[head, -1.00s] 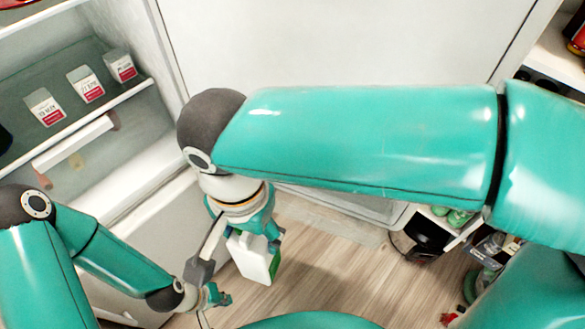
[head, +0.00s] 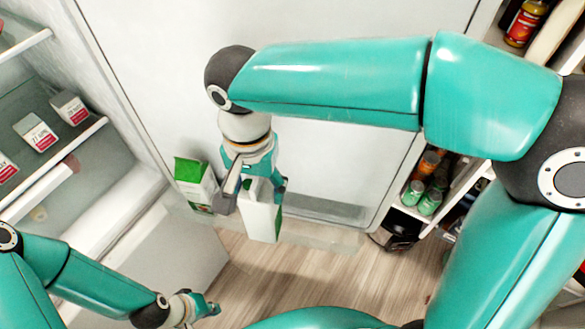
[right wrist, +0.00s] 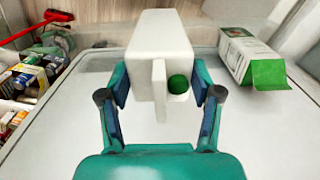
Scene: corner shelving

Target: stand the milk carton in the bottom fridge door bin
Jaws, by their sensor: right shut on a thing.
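My right gripper (head: 254,184) is shut on a white milk carton (head: 263,220). In the right wrist view the carton (right wrist: 160,45) sits between both fingers, with a handle and a green cap facing the camera. In the head view it hangs slightly tilted in front of the lower fridge door (head: 330,165). The clear bottom door bin (head: 325,212) runs along the door's foot. Whether the carton overlaps the bin or is in front of it, I cannot tell. My left gripper (head: 197,306) is low at the left, away from the carton; its opening is unclear.
A green-topped white carton (head: 194,184) stands left of my right gripper by the door; it also shows in the right wrist view (right wrist: 253,60). Small labelled boxes (head: 37,132) stand on a fridge shelf at left. Shelving with green cans (head: 430,202) lies right of the door.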

